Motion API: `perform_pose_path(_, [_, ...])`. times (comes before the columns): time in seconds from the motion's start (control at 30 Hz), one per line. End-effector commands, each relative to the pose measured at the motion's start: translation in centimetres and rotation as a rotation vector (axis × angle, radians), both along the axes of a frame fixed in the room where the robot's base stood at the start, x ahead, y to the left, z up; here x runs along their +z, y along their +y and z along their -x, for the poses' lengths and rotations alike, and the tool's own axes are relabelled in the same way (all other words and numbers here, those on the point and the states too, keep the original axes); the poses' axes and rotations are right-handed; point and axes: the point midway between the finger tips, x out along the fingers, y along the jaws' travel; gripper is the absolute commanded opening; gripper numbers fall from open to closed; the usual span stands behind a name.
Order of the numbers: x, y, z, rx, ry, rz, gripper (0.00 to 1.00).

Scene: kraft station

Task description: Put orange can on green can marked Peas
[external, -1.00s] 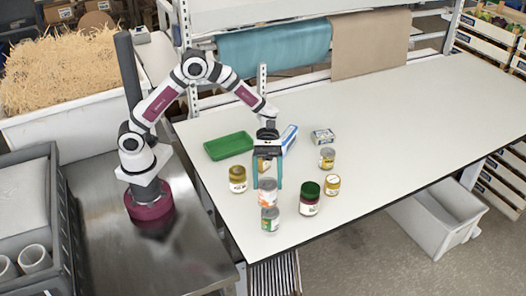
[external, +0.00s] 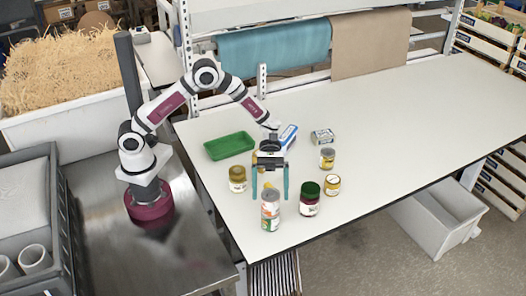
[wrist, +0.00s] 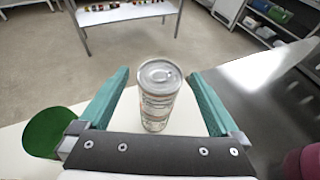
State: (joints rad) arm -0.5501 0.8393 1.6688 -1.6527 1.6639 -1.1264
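The orange can (external: 271,204) has a silver lid and a pale label with orange on it. It appears to stand upright on the green can (external: 270,224), near the front edge of the table; the seam between them is hard to make out. In the wrist view the silver-topped orange can (wrist: 158,95) is between my fingers, with a gap on each side. My gripper (external: 270,197) is open and points down around the upper part of the stack; its spread fingers also show in the wrist view (wrist: 158,76). The Peas marking is not readable.
A dark red jar with a green lid (external: 309,199) stands close on the right. A yellow-lidded jar (external: 237,179) stands to the left, with small cans (external: 333,186) (external: 327,159) to the right. A green tray (external: 229,146) lies behind. The table's right side is clear.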

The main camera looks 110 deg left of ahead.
Motion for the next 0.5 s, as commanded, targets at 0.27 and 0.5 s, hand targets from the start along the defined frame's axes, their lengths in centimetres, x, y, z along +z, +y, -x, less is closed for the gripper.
perform_pose_path(0.27, [1.1,1.9,0.5,0.003,-0.003,0.0,0.98])
perform_pose_path(0.5, [3.7,7.9,2.5,0.003,-0.002,-0.002,0.98])
